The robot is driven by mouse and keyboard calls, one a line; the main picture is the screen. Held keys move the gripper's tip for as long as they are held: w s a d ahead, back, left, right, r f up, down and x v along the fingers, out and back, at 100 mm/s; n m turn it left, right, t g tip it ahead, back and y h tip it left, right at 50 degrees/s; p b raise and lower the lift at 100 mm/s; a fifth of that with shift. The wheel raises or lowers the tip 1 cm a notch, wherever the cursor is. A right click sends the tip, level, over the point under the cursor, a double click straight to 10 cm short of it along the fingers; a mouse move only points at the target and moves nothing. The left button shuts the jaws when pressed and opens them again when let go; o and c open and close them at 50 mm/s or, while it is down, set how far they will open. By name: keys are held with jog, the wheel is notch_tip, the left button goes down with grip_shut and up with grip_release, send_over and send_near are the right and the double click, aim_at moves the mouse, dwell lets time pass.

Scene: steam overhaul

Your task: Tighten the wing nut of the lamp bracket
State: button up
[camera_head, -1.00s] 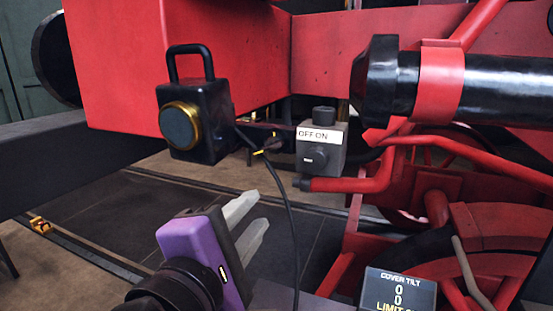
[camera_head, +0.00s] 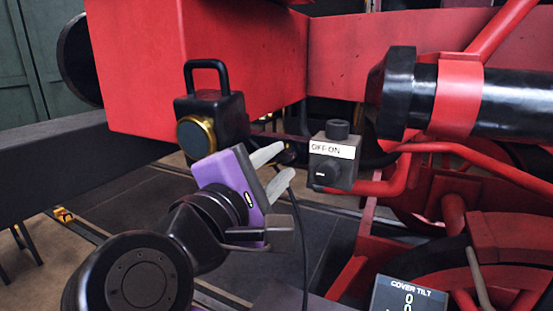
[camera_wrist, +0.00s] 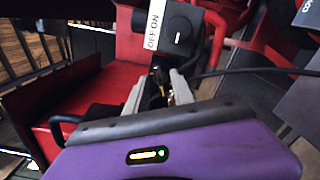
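The black lamp (camera_head: 232,108) has a loop handle and a brass-ringed lens (camera_head: 196,137). It stands in front of the red beam, and my gripper hides its lower right part. A small dark part (camera_head: 289,152), perhaps the wing nut, shows at my fingertips right of the lamp. My purple gripper (camera_head: 286,160) is tilted up toward it, its two pale fingers apart. In the wrist view the fingers (camera_wrist: 159,78) are also apart, with a dark part with yellow bits (camera_wrist: 156,92) between them. Whether they touch it, I cannot tell. The lamp's handle (camera_wrist: 60,127) shows at the left.
An OFF-ON switch box (camera_head: 333,158) sits just right of my fingertips; it also shows in the wrist view (camera_wrist: 178,28). A black cable (camera_head: 302,235) hangs below my fingers. Red pipes (camera_head: 385,187) and a black cylinder (camera_head: 510,100) fill the right. A COVER TILT display (camera_head: 408,296) is at lower right.

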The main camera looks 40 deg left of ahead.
jog(key=shift+w, duration=0.1)
grip_shut()
jog(key=shift+f+m, duration=0.1)
jog(key=shift+m, duration=0.2)
jog(key=m+b, duration=0.3)
jog(key=m, duration=0.4)
jog(key=m+b, duration=0.3)
jog(key=m, duration=0.5)
jog(key=f+m+b, duration=0.1)
jog(key=m+b, duration=0.3)
jog(key=m, duration=0.3)
jog(key=shift+a, duration=0.25)
jog(key=shift+r+m, duration=0.1)
jog(key=shift+m, duration=0.2)
grip_release()
jog(key=shift+r, duration=0.1)
